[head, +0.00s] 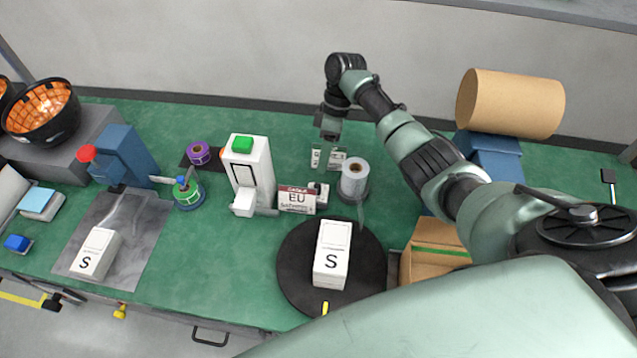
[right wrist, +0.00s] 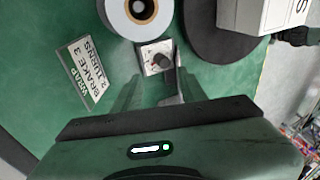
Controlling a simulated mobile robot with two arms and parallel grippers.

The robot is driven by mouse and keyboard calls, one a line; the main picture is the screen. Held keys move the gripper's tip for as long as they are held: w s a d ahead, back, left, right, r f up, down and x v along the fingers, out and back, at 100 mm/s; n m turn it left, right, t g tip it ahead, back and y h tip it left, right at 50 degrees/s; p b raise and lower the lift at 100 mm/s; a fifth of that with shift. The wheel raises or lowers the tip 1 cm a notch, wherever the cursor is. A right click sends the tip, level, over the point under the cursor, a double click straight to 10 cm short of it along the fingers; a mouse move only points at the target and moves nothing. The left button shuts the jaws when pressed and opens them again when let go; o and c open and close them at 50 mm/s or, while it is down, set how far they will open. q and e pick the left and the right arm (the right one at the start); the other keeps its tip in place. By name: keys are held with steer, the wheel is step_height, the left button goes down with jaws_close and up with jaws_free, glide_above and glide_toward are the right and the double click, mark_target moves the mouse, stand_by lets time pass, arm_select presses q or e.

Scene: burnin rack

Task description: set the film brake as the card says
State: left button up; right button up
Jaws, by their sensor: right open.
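The film brake is a small white plate with a dark round knob (right wrist: 158,60). In the head view it is the small white and dark piece (head: 318,190) left of the film roll (head: 354,178). The card (right wrist: 85,75) shows "WRAP", what looks like "BRAKE 3", and a line with "TURNS"; in the head view it stands behind the roll (head: 337,160). My right gripper (head: 329,130) is above this area. In the right wrist view its open, empty fingers (right wrist: 152,92) point at the knob, apart from it. The pointer setting is too small to read. My left gripper is out of view.
A black turntable (head: 290,270) with a white box marked S (head: 332,255) is in front of the roll. A cardboard box (head: 432,255) is right, partly behind my arm.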

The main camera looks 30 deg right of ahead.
mark_target(318, 185)
steer(key=f+n, duration=0.2)
steer(key=n, duration=0.3)
steer(key=s+a+f+n, duration=0.1)
steer(key=f+n, duration=0.1)
steer(key=n, duration=0.3)
steer(key=a+f+n, duration=0.1)
steer(key=f+n, duration=0.1)
steer(key=n, duration=0.3)
steer(key=shift+s+a+g+p, duration=0.2)
steer(key=shift+s+g+p, duration=0.1)
steer(key=shift+g+p, duration=0.1)
steer(key=shift+s+a+f, duration=0.1)
steer(key=shift+a+f, duration=0.05)
steer(key=shift+f, duration=0.45)
jaws_close()
